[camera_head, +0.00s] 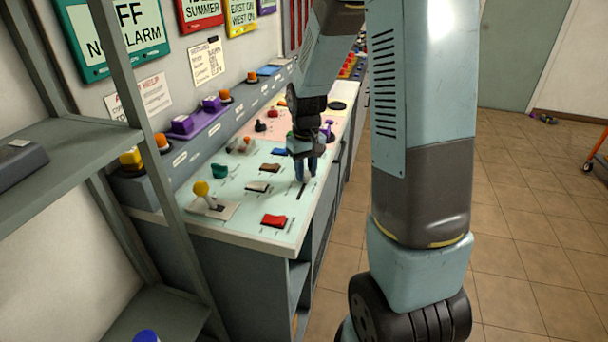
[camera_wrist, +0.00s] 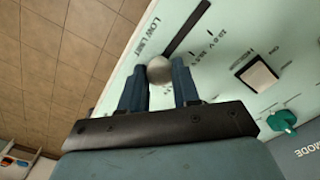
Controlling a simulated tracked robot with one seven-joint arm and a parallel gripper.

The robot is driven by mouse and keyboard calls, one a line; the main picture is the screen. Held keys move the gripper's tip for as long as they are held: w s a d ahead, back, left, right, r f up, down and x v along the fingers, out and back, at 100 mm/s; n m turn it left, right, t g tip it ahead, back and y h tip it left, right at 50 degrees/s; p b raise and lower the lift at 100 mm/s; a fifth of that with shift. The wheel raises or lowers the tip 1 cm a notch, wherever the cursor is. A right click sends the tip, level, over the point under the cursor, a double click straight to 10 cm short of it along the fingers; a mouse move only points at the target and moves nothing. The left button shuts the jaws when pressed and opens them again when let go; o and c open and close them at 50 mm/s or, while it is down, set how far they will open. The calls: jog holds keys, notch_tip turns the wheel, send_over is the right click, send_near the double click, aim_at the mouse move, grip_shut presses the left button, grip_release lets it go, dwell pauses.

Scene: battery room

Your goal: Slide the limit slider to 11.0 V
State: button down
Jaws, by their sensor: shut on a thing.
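The limit slider's knob (camera_wrist: 159,69) is a round grey ball in the wrist view, on a panel marked "LOW LIMIT". My gripper (camera_wrist: 160,82) has its two dark blue fingers on either side of the knob, shut on it. A dark slot (camera_wrist: 186,27) runs from the knob up and to the right. Beside the slot are scale marks with small print (camera_wrist: 207,45); a voltage label shows, but I cannot read the exact setting. In the head view my gripper (camera_head: 306,172) points down at the pale green console top (camera_head: 240,222), and its fingers hide the knob.
On the console are a red rocker switch (camera_head: 274,221), a yellow-knobbed lever (camera_head: 201,188) and a teal knob (camera_head: 219,171). The teal knob also shows in the wrist view (camera_wrist: 283,121). A grey shelf frame (camera_head: 135,90) stands at left. Tiled floor (camera_head: 520,220) lies open at right.

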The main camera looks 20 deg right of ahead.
aim_at(306, 173)
jog(key=c, duration=0.8)
grip_release()
notch_tip(306, 173, up, 14)
jog(key=shift+f, duration=0.15)
jog(key=s+r+m+t, duration=0.1)
jog(key=s+r, duration=0.3)
jog(key=s, duration=0.7)
jog(key=s+a+r+t, duration=0.1)
jog(key=s+r+t, duration=0.3)
jog(key=s, duration=0.7)
jog(key=shift+a+r+m+t, duration=0.2)
jog(key=shift+r+m+t, duration=0.15)
jog(key=shift+r, duration=0.4)
